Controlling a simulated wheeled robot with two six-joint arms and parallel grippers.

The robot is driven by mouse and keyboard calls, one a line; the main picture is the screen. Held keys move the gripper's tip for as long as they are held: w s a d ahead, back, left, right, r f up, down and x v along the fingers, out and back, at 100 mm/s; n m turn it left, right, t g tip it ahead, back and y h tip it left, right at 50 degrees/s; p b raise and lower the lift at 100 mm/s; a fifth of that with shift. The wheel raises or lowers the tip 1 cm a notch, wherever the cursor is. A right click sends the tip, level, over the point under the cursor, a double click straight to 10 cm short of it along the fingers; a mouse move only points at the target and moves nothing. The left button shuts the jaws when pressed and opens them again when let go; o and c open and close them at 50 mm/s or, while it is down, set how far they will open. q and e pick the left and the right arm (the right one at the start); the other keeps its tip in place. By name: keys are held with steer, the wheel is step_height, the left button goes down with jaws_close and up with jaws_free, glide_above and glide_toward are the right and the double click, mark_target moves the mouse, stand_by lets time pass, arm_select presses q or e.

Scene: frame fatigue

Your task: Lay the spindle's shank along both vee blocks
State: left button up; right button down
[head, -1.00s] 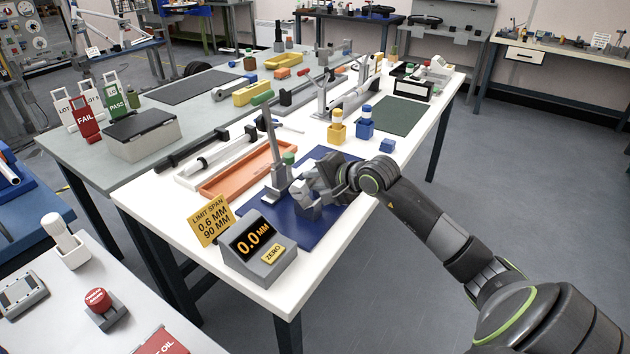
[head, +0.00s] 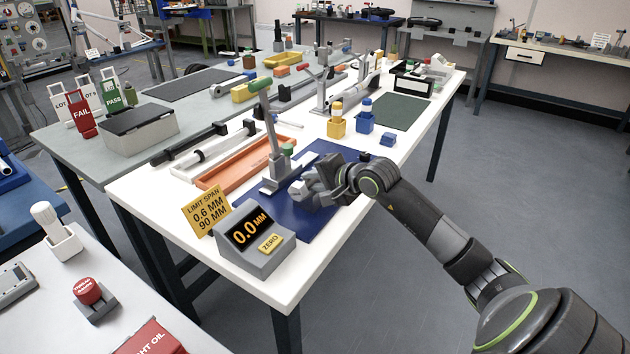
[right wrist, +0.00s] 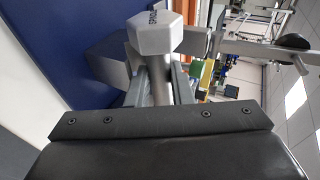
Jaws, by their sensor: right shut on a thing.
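My right gripper (head: 330,184) is low over the blue mat (head: 325,150) on the white table. In the right wrist view it is shut on the spindle (right wrist: 155,35), a grey part with a hexagonal, lettered head and a round shank between the fingers. The head points away from the gripper. A grey block shape (right wrist: 108,62) shows beside the head against the blue, and I cannot tell if it is a vee block. I cannot make out both vee blocks; the gripper may hide them. My left gripper is out of view.
An upright stand (head: 276,150) is left of the gripper, close by. A grey readout box (head: 262,248) showing 0.0 MM sits at the near edge. An orange tray (head: 235,172) lies left. Yellow (head: 336,127) and blue (head: 365,125) holders stand behind.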

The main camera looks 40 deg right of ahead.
steer(key=shift+s+f, duration=0.25)
steer(key=shift+f, duration=0.5)
steer(key=c, duration=1.3)
jaws_free()
steer(key=shift+c, duration=0.2)
steer(key=shift+o, duration=0.4)
steer(key=shift+s+d+r, duration=0.1)
steer(key=shift+s+r, duration=0.15)
steer(key=shift+s, duration=0.15)
steer(key=shift+s+r, duration=0.2)
steer(key=shift+o, duration=0.3)
steer(key=v, duration=0.7)
steer(key=shift+d+r, duration=0.25)
steer(key=shift+d, duration=0.05)
steer(key=p+v, duration=0.8)
steer(key=shift+s+a+r, duration=0.2)
steer(key=shift+a+r, duration=0.05)
steer(key=shift+r, duration=0.35)
